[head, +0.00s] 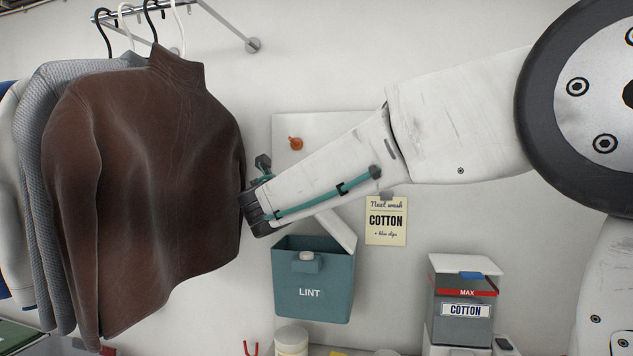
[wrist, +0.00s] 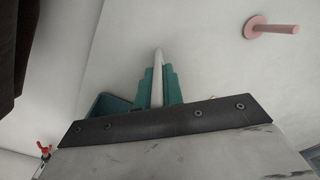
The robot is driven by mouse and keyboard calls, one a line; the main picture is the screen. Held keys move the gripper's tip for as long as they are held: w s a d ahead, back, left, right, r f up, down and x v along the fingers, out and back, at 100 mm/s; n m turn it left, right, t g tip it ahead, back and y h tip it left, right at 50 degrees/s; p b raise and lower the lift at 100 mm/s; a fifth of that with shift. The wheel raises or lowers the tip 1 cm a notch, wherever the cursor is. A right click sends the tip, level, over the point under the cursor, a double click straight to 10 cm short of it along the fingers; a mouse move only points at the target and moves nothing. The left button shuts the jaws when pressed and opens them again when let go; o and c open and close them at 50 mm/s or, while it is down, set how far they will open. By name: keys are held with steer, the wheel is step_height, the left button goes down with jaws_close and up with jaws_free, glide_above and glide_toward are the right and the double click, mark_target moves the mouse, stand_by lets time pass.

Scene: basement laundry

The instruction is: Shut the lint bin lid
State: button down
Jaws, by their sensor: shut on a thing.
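The teal lint bin (head: 313,288), marked LINT, hangs on the wall, with its top open. Its white lid (head: 337,229) is raised and tilted above the bin, partly hidden behind my forearm. In the wrist view my gripper (wrist: 158,78) has its teal fingers shut on the thin white edge of the lid (wrist: 157,60). Part of the teal bin (wrist: 103,107) shows to the left of the fingers. In the head view my arm reaches in from the right to just above the bin, and the fingers are hidden.
A brown sweater (head: 150,190) hangs close to the left of my wrist, with other clothes behind it. An orange wall peg (head: 295,143) sits above my forearm. A note (head: 386,221) and a grey COTTON box (head: 463,310) are to the right. A white-lidded jar (head: 291,338) stands below.

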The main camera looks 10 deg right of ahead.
steer(key=w+a+f+n, duration=0.2)
steer(key=a+f+n, duration=0.2)
steer(key=f+n, duration=0.3)
steer(key=shift+a+f+n, duration=0.25)
steer(key=shift+f+n, duration=0.05)
steer(key=shift+f, duration=1.35)
steer(key=shift+w, duration=0.1)
steer(key=c, duration=1.5)
jaws_free()
steer(key=shift+f, duration=0.15)
